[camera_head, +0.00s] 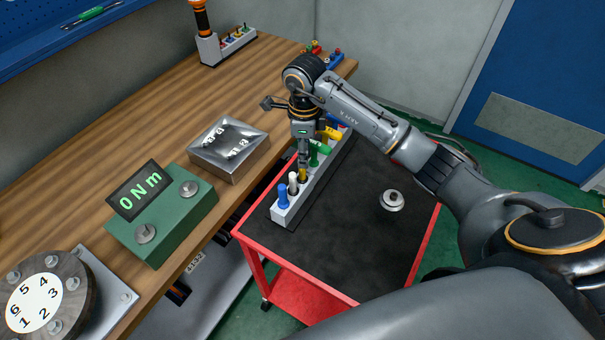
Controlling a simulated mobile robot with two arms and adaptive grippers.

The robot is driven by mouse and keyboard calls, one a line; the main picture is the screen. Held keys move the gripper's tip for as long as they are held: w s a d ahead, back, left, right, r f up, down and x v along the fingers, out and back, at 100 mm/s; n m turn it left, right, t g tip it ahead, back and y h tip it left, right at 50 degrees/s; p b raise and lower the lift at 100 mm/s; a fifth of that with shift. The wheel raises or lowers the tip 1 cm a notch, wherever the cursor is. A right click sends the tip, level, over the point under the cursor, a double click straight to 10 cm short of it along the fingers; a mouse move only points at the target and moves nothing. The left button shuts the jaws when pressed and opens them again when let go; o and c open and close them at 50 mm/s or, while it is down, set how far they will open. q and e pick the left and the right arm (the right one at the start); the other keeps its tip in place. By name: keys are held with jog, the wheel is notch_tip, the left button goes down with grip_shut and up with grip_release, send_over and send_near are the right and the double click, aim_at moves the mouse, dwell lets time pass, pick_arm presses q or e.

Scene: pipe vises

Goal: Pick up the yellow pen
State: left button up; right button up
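The yellow pen (303,176) stands upright in a light grey rack (292,212) on the cart, between a white pen (293,181) and a green one (320,152). A blue pen (283,197) stands at the near end. My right gripper (304,164) points down at the yellow pen, with its fingertips at the pen's top. The fingers show nearly edge-on, so I cannot tell whether they are apart or closed on it. The pen's upper part is hidden by the fingers. My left gripper is out of view.
The red cart's black top (352,225) is mostly bare, with a small round metal part (392,200) on it. The wooden bench (195,120) beside it holds a green torque display (160,220), a metal block (229,148) and a numbered dial (40,300).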

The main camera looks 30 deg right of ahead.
aim_at(303, 178)
jog(key=f, duration=0.1)
jog(key=f+p, duration=0.1)
jog(key=f, duration=0.1)
jog(key=shift+a+f+p, duration=0.3)
jog(key=shift+f+p, duration=0.05)
jog(key=shift+p, duration=0.05)
jog(key=shift+f, duration=0.6)
grip_shut()
notch_tip(303, 178, up, 9)
jog(key=b, duration=0.2)
jog(key=shift+b, duration=0.35)
jog(key=shift+r, duration=0.5)
jog(key=shift+d+r, duration=0.1)
